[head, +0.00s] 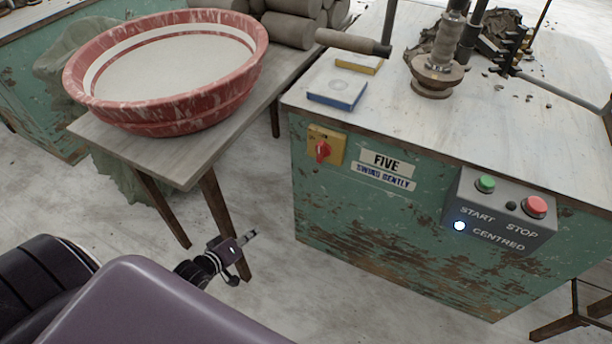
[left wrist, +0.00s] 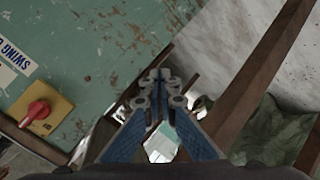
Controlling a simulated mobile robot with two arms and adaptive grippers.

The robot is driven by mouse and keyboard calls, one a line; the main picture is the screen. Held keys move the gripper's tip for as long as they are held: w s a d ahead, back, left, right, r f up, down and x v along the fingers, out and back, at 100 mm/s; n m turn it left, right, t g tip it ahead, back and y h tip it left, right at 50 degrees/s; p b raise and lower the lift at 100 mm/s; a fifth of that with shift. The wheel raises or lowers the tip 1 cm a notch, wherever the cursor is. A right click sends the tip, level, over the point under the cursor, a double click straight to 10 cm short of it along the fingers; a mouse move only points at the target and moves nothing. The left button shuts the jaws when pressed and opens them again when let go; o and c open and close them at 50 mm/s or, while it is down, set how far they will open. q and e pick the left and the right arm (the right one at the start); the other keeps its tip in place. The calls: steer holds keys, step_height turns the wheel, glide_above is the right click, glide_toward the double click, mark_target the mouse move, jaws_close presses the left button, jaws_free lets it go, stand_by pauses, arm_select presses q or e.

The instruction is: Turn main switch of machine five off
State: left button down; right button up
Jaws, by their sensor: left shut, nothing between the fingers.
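The main switch of machine five is a red rotary knob (head: 322,151) on a yellow plate (head: 334,136), on the green front of machine five (head: 400,230), left of the label FIVE. In the left wrist view the red knob (left wrist: 38,112) and yellow plate (left wrist: 55,104) show at the left. My left gripper (head: 247,238) is shut and empty, below and left of the switch and apart from it. In the left wrist view its fingertips (left wrist: 160,76) meet at the centre. The knob's setting is too small to read surely. My right gripper is not in view.
A control box (head: 498,215) with a green START button (head: 485,184), a red STOP button (head: 535,207) and a lit CENTRED lamp (head: 459,226) is at the right. A wooden table (head: 185,160) with a red basin (head: 165,75) stands left. Floor between is clear.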

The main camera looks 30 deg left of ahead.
mark_target(321, 151)
arm_select(q)
steer(key=w+d+r+n+t+h+b, duration=0.1)
steer(key=w+r, duration=0.3)
steer(key=r, duration=0.5)
steer(key=w+d+r+n+t+h+b, duration=0.2)
steer(key=w+r+n+t+b, duration=0.1)
steer(key=r, duration=0.6)
steer(key=shift+w+r+n+t+h+b, duration=0.25)
steer(key=shift+w+n+t+h+b, duration=0.25)
steer(key=shift+n, duration=0.3)
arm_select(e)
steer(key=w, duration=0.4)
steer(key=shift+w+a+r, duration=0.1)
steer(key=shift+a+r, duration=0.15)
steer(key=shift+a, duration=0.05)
arm_select(q)
steer(key=b+x, duration=0.1)
steer(key=x, duration=0.9)
steer(key=shift+a+b, duration=0.15)
steer(key=shift+b, duration=0.25)
steer(key=d, duration=0.4)
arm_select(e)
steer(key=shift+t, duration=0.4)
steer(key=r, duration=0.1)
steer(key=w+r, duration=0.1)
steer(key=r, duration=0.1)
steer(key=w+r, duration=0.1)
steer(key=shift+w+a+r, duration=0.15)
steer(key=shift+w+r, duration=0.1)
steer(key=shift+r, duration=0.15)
